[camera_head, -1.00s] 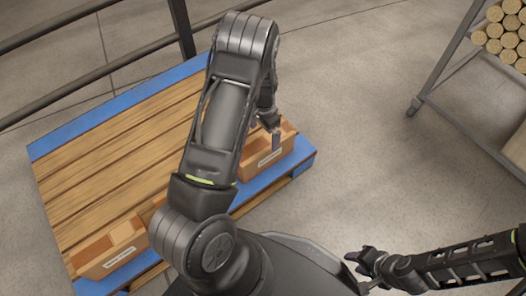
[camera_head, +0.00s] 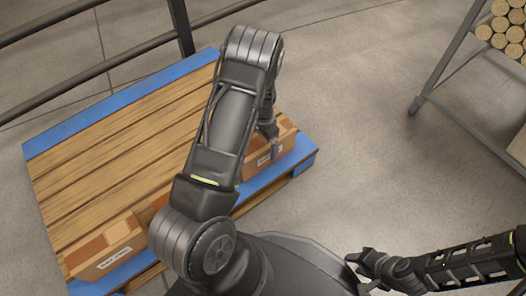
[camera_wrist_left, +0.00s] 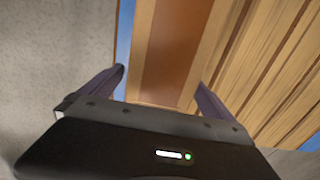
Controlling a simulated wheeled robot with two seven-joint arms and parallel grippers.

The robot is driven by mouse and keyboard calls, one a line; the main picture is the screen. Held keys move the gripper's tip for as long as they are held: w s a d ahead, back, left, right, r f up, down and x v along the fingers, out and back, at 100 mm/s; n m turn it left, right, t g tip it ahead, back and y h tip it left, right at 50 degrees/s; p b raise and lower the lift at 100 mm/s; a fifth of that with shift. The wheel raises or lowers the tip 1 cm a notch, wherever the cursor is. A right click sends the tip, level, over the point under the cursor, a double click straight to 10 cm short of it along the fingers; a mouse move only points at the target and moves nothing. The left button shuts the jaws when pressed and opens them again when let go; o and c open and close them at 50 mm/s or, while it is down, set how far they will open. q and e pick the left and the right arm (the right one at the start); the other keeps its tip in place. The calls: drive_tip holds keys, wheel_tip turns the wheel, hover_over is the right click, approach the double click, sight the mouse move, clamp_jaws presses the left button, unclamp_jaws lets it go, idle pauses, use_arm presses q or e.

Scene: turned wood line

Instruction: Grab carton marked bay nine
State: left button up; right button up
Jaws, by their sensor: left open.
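A brown carton (camera_head: 284,142) with a white label stands at the right corner of the pallet; I cannot read its label. My left gripper (camera_head: 273,148) is at this carton, partly hidden by my own arm. In the left wrist view the open fingers (camera_wrist_left: 160,88) point at the carton (camera_wrist_left: 170,45), which lies between them in the picture; I see no clear contact. Another labelled carton (camera_head: 106,247) stands at the pallet's lower left, its label too small to read surely. A further carton (camera_head: 159,199) is mostly hidden behind my left arm. My right gripper (camera_head: 357,264) is away from the cartons.
The wooden pallet (camera_head: 120,140) with blue edges has bare slats behind the cartons. A dark railing (camera_head: 90,75) runs behind it. A metal rack (camera_head: 450,70) with round logs stands at the upper right. The floor between pallet and rack is clear.

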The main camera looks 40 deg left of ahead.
use_arm(q)
drive_tip(key=shift+f, duration=0.55)
drive_tip(key=shift+c, duration=0.3)
drive_tip(key=c, duration=1.8)
drive_tip(key=shift+o, duration=0.2)
drive_tip(key=shift+r, duration=0.15)
wheel_tip(320, 180, up, 10)
drive_tip(key=p, duration=0.4)
